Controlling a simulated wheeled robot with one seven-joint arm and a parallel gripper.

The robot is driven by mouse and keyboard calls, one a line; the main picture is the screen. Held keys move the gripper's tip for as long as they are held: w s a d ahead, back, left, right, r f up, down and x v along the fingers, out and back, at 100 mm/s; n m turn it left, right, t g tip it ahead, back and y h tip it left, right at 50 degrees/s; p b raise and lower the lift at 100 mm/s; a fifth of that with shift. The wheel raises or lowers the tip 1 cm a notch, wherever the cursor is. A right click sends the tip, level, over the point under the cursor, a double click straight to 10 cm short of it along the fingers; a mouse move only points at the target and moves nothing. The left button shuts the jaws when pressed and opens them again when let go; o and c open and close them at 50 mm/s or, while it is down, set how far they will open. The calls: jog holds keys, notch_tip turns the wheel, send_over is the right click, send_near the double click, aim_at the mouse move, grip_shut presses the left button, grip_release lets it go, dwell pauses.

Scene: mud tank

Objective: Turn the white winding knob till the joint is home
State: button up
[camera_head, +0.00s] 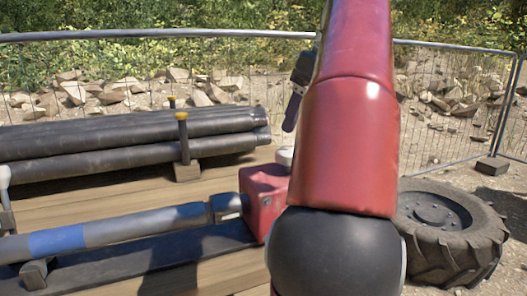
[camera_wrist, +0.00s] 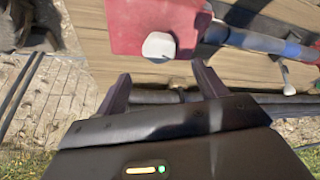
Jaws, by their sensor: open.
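The white winding knob (camera_wrist: 159,46) sits on a red box (camera_wrist: 125,27) in the wrist view. In the head view the white knob (camera_head: 285,156) shows partly behind my red arm, on top of the red box (camera_head: 262,190). My gripper (camera_wrist: 159,82) is open and empty, its two fingers pointing toward the knob, one on each side and apart from it. In the head view only a dark part of the gripper shows beside my arm. A grey pipe with a blue band (camera_head: 120,228) runs into the red box from the left. Its joint (camera_head: 225,207) lies close to the box.
Dark pipes (camera_head: 120,140) lie stacked on the wooden deck behind, held by a yellow-topped post (camera_head: 183,135). A wire fence (camera_head: 445,95) and rubble close off the back. A white-topped lever (camera_head: 5,185) stands at the left edge.

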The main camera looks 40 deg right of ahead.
aim_at(291, 150)
jog(key=shift+x, duration=3.85)
jog(key=shift+s, duration=0.1)
jog(key=c, duration=1)
